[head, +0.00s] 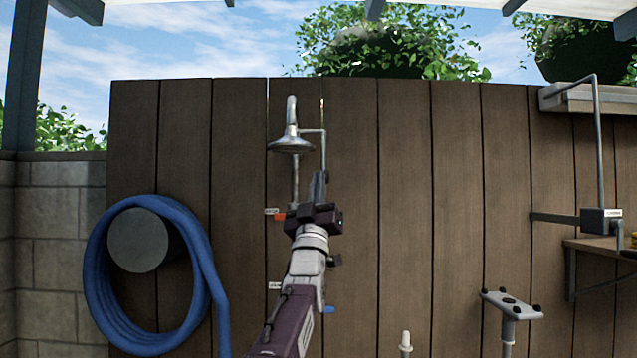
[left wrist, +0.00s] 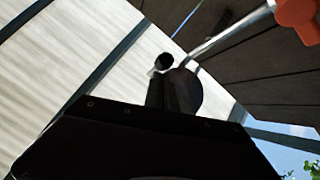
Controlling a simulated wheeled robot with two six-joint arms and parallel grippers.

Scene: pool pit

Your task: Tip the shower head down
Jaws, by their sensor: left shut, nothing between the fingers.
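The shower head (head: 291,144) is a grey metal disc facing down, roughly level, on a curved neck (head: 291,103) joined to a thin pipe on the plank wall. My left gripper (head: 319,184) is shut and empty, pointing up just below and to the right of the disc. In the head view a small gap shows between them; depth is hard to judge. In the left wrist view the shut fingers (left wrist: 172,92) appear dark against a round dark disc (left wrist: 187,92), likely the shower head's underside. My right gripper is not in view.
A red-orange valve handle (head: 280,216) sits beside my left wrist and shows in the left wrist view (left wrist: 296,14). A blue hose (head: 92,275) hangs on a round reel at left. A grey stand (head: 511,304) and a shelf (head: 600,246) are at right.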

